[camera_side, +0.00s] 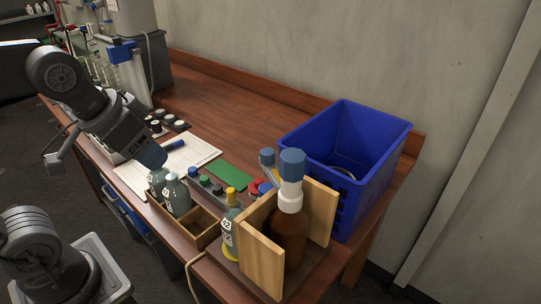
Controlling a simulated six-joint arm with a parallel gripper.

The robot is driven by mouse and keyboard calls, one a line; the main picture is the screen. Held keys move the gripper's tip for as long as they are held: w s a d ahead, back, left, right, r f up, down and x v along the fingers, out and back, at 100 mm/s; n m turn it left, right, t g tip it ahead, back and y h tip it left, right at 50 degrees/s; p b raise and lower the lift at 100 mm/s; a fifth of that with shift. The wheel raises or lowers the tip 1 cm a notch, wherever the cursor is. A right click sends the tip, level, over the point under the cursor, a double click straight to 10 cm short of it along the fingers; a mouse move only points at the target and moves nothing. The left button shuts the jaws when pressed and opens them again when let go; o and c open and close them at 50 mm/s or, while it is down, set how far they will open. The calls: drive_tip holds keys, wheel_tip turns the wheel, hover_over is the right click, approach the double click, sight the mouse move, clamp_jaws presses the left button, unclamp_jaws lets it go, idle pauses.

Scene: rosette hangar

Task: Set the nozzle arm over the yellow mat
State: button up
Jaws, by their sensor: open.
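A brown bottle (290,240) with a white collar and blue top (292,163) stands upright between wooden boards at the front right. A smaller blue-grey piece (267,158) shows left of the top; I cannot tell whether it is the nozzle arm. I see no yellow mat; a green mat (231,176) lies flat behind the bottles. My gripper (151,153) is at the left, above and behind two grey-capped bottles, well apart from the brown bottle. Its jaws are open, though the view hides much of them. I see nothing held.
A blue crate (345,125) stands at the right end of the table. A wooden tray (202,238) holds the two grey-capped bottles (177,195). A yellow-capped bottle (231,225) stands beside the boards. A white gridded sheet (133,180) lies left. The brown table (230,110) is clear towards the wall.

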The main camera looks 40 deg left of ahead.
drive_tip(key=w+d+r+m+g, duration=0.25)
drive_tip(key=w+d+r, duration=0.25)
drive_tip(key=w+r, duration=0.4)
drive_tip(key=g, duration=0.3)
approach(268, 151)
drive_tip(key=shift+m, duration=0.25)
wheel_tip(268, 151, down, 9)
drive_tip(key=shift+s+f, duration=0.15)
drive_tip(key=shift+s, duration=0.05)
clamp_jaws()
